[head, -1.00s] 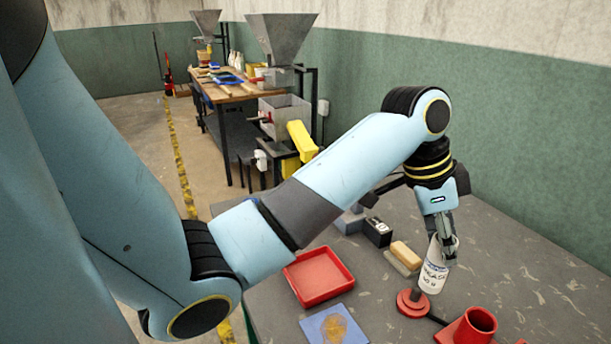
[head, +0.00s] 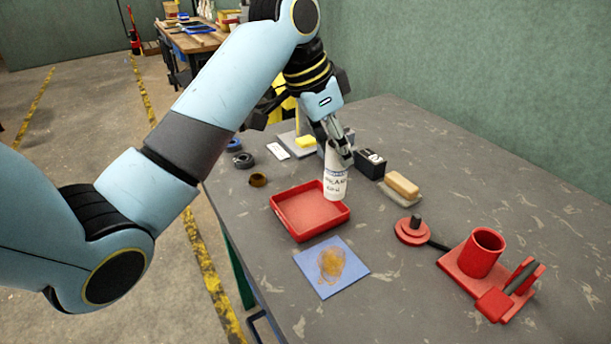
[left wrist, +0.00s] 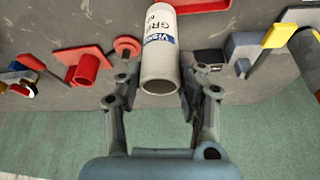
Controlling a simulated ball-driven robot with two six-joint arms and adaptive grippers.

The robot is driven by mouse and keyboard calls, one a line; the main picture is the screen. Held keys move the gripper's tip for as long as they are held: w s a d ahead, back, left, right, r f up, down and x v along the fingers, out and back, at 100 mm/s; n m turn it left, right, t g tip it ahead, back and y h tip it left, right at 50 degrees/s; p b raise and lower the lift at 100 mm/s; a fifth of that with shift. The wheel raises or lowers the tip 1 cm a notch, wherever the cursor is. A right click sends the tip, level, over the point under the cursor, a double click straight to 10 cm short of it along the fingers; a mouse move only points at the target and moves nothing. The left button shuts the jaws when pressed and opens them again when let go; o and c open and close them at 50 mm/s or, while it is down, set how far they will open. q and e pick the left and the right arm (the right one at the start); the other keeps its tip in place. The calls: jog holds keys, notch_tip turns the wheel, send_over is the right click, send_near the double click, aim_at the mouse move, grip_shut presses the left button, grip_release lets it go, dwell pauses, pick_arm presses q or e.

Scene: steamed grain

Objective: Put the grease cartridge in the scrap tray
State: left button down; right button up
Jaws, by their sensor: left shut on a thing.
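The grease cartridge (head: 335,178) is a white cylinder with dark lettering. My left gripper (head: 338,150) is shut on it and holds it roughly upright, over the right rim area of the scrap tray. The cartridge (left wrist: 161,60) also shows between the fingers of my left gripper (left wrist: 160,85) in the left wrist view. The scrap tray (head: 287,222) is a shallow red square tray on the grey table, and it looks empty. Part of its red edge (left wrist: 200,6) shows at the top of the left wrist view. My right gripper is not in view.
A blue cloth with a brown stain (head: 351,279) lies in front of the tray. A red holder with a cup (head: 480,252) and a round red piece (head: 411,232) stand to the right. A dark box (head: 370,164) and a tan brush (head: 402,185) lie behind. The table's right back is clear.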

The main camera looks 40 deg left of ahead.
pick_arm(q)
jog(key=a+f, duration=0.5)
jog(key=f, duration=0.2)
jog(key=shift+a+f+p, duration=0.25)
jog(key=shift+a+p, duration=0.05)
jog(key=shift+p, duration=0.05)
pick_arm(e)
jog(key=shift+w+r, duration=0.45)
pick_arm(q)
jog(key=shift+s, duration=0.1)
jog(key=c, duration=0.8)
grip_release()
jog(key=shift+f, duration=0.1)
jog(key=shift+c, duration=0.2)
jog(key=v, duration=1.2)
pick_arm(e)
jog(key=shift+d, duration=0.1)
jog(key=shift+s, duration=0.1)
